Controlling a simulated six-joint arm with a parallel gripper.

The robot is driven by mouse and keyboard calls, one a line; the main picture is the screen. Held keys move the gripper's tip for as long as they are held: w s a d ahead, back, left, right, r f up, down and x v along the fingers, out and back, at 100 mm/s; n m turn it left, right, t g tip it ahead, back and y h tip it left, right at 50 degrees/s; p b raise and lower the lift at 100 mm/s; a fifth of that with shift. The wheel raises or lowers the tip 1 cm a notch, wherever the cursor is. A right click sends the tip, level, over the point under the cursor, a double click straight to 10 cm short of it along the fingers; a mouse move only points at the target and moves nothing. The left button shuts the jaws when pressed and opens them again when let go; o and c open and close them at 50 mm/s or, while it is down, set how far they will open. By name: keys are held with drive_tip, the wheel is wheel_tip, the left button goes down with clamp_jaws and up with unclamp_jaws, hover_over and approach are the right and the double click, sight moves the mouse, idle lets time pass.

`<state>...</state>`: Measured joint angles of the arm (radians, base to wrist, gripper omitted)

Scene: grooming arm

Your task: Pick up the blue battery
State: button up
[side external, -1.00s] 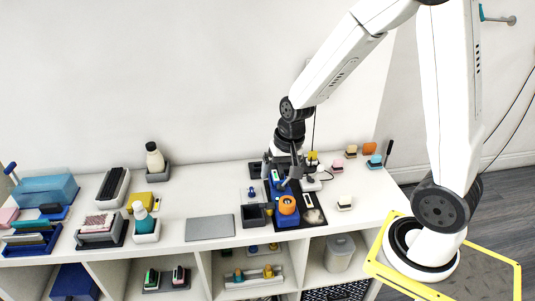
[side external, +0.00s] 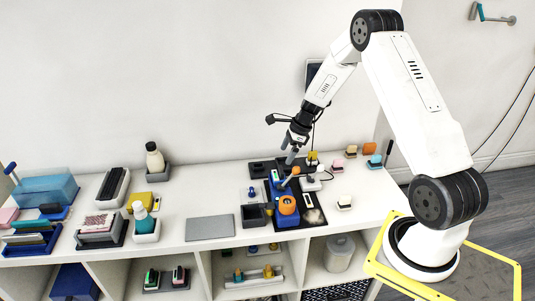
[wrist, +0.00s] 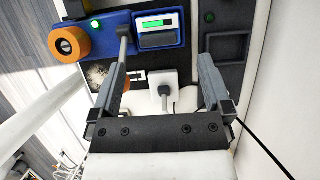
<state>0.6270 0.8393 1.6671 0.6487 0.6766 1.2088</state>
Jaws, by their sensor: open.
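I cannot pick out a blue battery for certain. A small blue item (side external: 252,191) on a pale square, left of the blue device, is too small to identify. The blue device (side external: 286,214) has an orange round part (side external: 287,205).
A white plug-like block (wrist: 165,90) lies below my open fingers. A lever with an orange knob (side external: 295,170) rises beside the device. Small blocks (side external: 351,152) stand at the right.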

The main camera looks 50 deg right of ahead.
sight(279, 169)
drive_tip(key=shift+x, duration=1.35)
drive_tip(key=shift+s+x, duration=0.2)
drive_tip(key=shift+x, duration=2.4)
drive_tip(key=shift+c, duration=0.2)
drive_tip(key=c, duration=1)
drive_tip(key=shift+r, duration=0.1)
drive_tip(key=shift+r, duration=4.9)
